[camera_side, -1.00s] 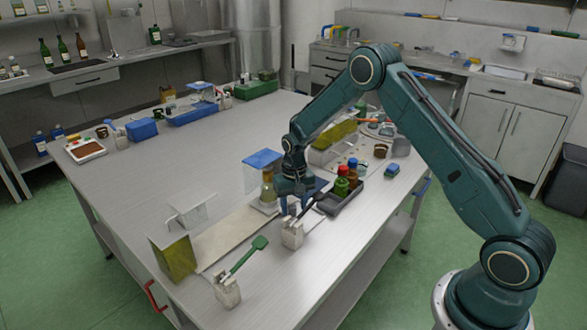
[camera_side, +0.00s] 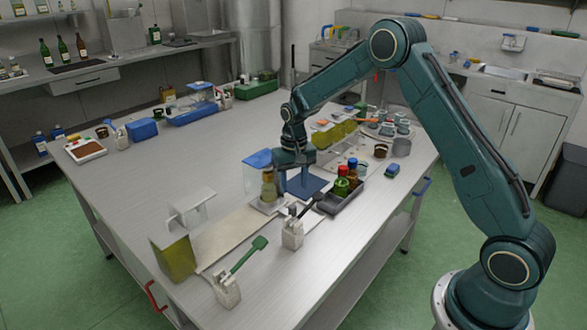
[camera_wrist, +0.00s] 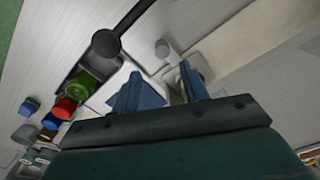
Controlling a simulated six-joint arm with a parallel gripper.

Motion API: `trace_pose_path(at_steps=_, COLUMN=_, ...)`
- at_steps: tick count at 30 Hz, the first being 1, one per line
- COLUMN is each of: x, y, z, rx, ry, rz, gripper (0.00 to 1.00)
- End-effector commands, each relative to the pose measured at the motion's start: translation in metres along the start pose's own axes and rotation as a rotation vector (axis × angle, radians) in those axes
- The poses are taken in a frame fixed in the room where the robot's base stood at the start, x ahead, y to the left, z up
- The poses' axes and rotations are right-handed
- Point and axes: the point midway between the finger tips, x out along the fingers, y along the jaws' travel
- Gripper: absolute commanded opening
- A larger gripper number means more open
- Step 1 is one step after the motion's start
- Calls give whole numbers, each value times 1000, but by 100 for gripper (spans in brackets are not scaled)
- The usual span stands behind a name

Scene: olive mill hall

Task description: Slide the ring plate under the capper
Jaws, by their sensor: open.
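A small pale plate (camera_side: 267,206), which looks like the ring plate, lies on the table with an olive-yellow bottle (camera_side: 268,188) upright on it. A stand with a blue top (camera_side: 257,159) and a clear side is just behind the bottle; I cannot tell for sure that it is the capper. My gripper (camera_side: 294,185) is open and empty, just right of the bottle and over a blue mat. In the wrist view the two blue fingers of my gripper (camera_wrist: 162,90) are apart. The bottle is partly hidden behind the right finger there.
A dark tray (camera_side: 345,202) with red- and blue-capped bottles is to the right. A white block with a black lever (camera_side: 293,235) and one with a green lever (camera_side: 228,290) stand in front. A beige strip (camera_side: 232,236) runs left to an olive box (camera_side: 175,258).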

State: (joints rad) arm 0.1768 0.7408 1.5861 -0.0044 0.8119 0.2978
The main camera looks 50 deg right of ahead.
Motion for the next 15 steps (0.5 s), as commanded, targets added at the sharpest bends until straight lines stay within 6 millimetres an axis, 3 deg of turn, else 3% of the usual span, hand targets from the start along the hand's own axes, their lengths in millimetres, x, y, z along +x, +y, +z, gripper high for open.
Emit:
trace_pose_path(at_steps=6, x=-34, y=0, z=-1, rx=1, ry=4, rz=0, gripper=44)
trace_pose_path(at_steps=15, x=-54, y=1, z=-1, rx=2, ry=2, rz=0, gripper=44)
